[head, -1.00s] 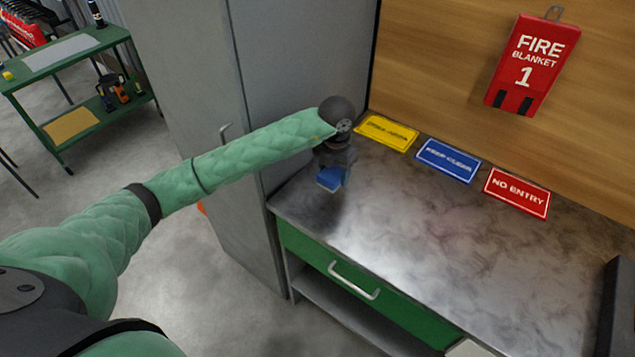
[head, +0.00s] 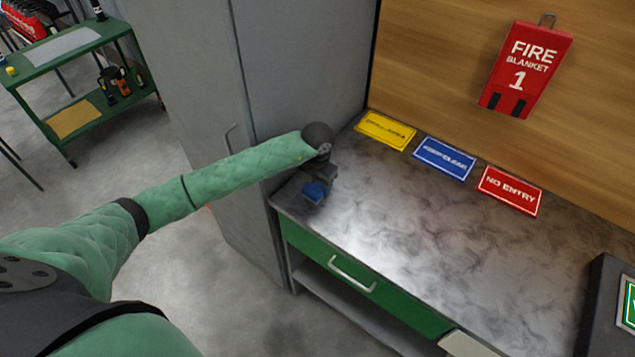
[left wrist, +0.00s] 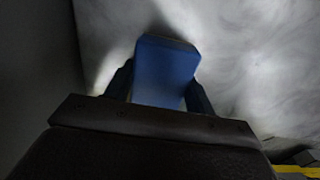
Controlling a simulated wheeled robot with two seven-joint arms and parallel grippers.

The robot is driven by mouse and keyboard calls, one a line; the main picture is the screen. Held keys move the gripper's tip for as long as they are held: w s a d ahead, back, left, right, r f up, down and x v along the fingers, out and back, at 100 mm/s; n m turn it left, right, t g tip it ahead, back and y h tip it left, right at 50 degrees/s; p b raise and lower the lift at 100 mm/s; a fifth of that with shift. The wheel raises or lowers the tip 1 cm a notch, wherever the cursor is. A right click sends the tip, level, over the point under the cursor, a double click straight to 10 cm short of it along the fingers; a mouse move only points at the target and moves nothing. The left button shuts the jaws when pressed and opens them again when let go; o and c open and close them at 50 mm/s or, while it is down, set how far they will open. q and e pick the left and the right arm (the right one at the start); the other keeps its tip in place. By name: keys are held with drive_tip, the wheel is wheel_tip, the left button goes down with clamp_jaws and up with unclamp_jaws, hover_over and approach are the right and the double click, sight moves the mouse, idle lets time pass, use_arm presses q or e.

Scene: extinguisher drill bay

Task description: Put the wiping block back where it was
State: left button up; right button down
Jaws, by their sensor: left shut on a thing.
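The wiping block (head: 315,191) is a small blue block. It is held over the left end of the metal worktop (head: 400,240), close to the grey cabinet. My left gripper (head: 316,186) is shut on it; in the left wrist view the block (left wrist: 165,72) sits between the two fingers (left wrist: 160,92). The worktop shows behind the block there. I cannot tell whether the block touches the worktop. My right gripper is not in view.
Yellow (head: 385,131), blue (head: 444,159) and red (head: 510,190) signs lie along the back of the worktop. A grey cabinet (head: 300,70) stands at its left. A dark case (head: 606,305) is at the right. The worktop's middle is clear.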

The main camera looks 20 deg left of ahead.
use_arm(q)
drive_tip(key=shift+f, duration=0.15)
drive_tip(key=o, duration=1)
drive_tip(key=shift+c, duration=0.2)
